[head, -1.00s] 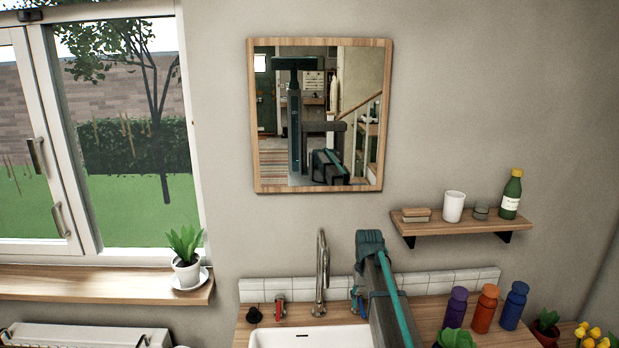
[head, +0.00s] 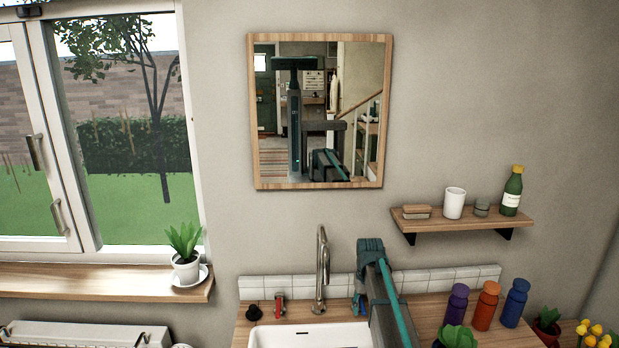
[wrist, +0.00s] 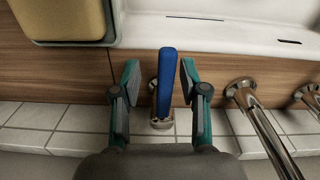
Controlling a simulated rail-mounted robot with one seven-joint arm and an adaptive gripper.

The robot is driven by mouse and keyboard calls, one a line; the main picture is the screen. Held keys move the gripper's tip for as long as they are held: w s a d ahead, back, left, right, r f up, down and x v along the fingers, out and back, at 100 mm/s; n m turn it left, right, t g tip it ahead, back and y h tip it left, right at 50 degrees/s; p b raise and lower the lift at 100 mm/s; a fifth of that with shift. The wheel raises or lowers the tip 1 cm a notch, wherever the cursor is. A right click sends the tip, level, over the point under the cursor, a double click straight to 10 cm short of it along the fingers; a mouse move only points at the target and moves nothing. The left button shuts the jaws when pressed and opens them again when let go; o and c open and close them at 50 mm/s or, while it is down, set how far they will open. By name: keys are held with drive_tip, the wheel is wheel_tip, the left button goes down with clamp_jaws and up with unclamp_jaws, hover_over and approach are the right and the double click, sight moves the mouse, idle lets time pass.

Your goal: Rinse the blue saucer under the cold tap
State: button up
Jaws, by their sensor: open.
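The cold tap's blue lever (wrist: 166,85) stands up between the two fingers of my gripper (wrist: 158,92) in the wrist view. The fingers are open on either side of it, with a gap showing on each side. In the head view the blue lever (head: 359,303) shows just left of my arm, which hides most of my gripper. The chrome spout (head: 322,268) rises left of the arm and also shows at the right in the wrist view (wrist: 262,128). The white sink (head: 310,337) lies in front, partly cut off. I do not see the blue saucer.
A red tap lever (head: 280,302) and a black knob (head: 254,313) stand left of the spout. Purple (head: 456,304), orange (head: 486,305) and blue (head: 515,303) bottles stand right of my arm. A shelf (head: 455,224) hangs above.

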drive_tip(key=shift+w+d+n, duration=0.15)
drive_tip(key=shift+d+n, duration=0.6)
drive_tip(key=shift+n, duration=0.55)
drive_tip(key=shift+w+d+n+p, duration=0.25)
drive_tip(key=shift+d+n, duration=0.2)
drive_tip(key=shift+n, duration=0.4)
drive_tip(key=shift+w+d+n+p, duration=0.25)
drive_tip(key=shift+d+n, duration=0.15)
drive_tip(key=shift+n, duration=0.45)
drive_tip(key=shift+w+d+n, duration=0.35)
drive_tip(key=shift+n, duration=0.45)
drive_tip(key=shift+w+d+n, duration=0.3)
drive_tip(key=shift+n, duration=0.5)
drive_tip(key=shift+s+a+m+p, duration=0.3)
drive_tip(key=shift+s+m, duration=0.05)
drive_tip(key=shift+m, duration=0.35)
drive_tip(key=shift+s+a+m+p, duration=0.25)
drive_tip(key=shift+s+a+m, duration=0.05)
drive_tip(key=shift+m, duration=0.4)
